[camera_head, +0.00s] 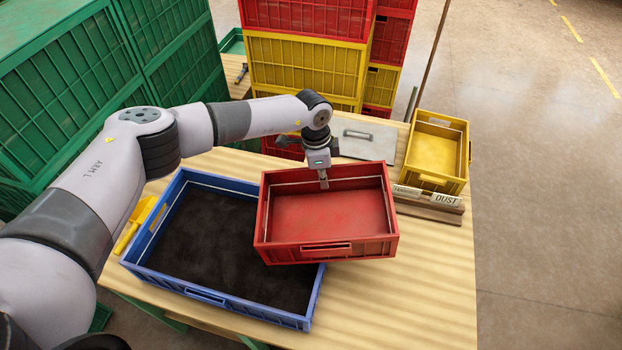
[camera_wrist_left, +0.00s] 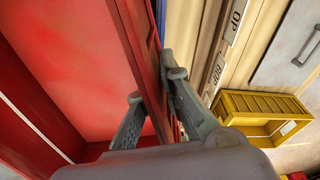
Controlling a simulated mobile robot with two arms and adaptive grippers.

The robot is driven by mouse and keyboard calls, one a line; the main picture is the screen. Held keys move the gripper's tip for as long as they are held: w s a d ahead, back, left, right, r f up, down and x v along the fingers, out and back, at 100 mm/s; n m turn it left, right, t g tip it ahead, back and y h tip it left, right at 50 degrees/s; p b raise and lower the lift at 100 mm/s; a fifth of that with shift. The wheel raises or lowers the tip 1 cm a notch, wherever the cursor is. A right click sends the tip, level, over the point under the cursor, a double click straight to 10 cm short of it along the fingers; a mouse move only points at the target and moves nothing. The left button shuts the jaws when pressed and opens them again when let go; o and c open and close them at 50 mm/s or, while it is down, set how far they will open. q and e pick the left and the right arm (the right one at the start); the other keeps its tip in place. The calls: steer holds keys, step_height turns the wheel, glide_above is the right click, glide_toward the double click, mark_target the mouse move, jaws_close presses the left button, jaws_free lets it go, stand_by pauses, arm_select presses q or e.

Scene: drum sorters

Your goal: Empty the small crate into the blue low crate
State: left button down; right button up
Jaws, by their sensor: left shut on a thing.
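The small red crate (camera_head: 328,215) is upright, roughly level and overlaps the right end of the blue crate in the head view. Its visible inside is bare red floor. My left gripper (camera_head: 323,178) is shut on the red crate's far wall, one finger inside and one outside; the left wrist view shows the fingers (camera_wrist_left: 158,95) pinching that red wall. The blue low crate (camera_head: 205,294) lies on the table to the left, with a dark, near-black surface inside. The red crate hides its right part. My right gripper is not in view.
A yellow scoop (camera_head: 135,225) is left of the blue crate. Stacked crates (camera_head: 305,65) rise behind. The front-right tabletop is clear.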

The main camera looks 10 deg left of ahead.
arm_select(q)
steer(key=shift+d+f+y+b, duration=0.35)
steer(key=shift+f+y, duration=0.15)
steer(key=shift+f, duration=0.1)
steer(key=shift+w+d+y, duration=0.1)
steer(key=shift+y, duration=0.2)
step_height(320, 180, up, 2)
steer(key=shift+r+p, duration=0.15)
steer(key=shift+p, duration=0.7)
steer(key=shift+r, duration=0.9)
